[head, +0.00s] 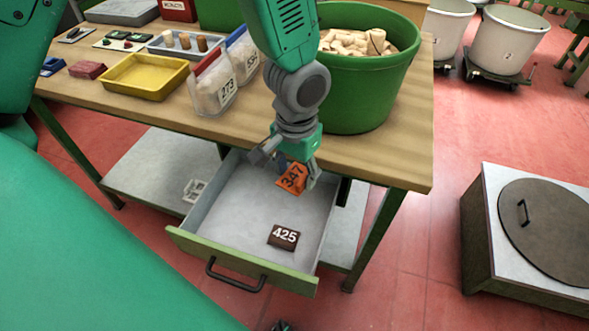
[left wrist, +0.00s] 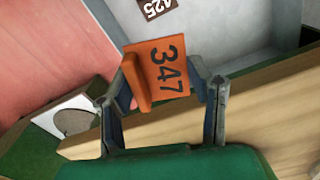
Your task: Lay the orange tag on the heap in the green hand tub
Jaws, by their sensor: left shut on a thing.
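The orange tag (head: 292,178), marked 347, is held by my left gripper (head: 284,164) over the open drawer (head: 231,213). In the left wrist view the orange tag (left wrist: 160,69) sits between the two fingers of my left gripper (left wrist: 166,88), number side showing. The large green tub (head: 360,95) stands on the bench to the right of my left arm, with a heap of cork stoppers (head: 355,42) inside. My arm covers part of its left side. My right gripper cannot be made out in these views.
A brown tag (head: 284,236) marked 425 lies in the drawer. The bench's front edge lies close to my left gripper.

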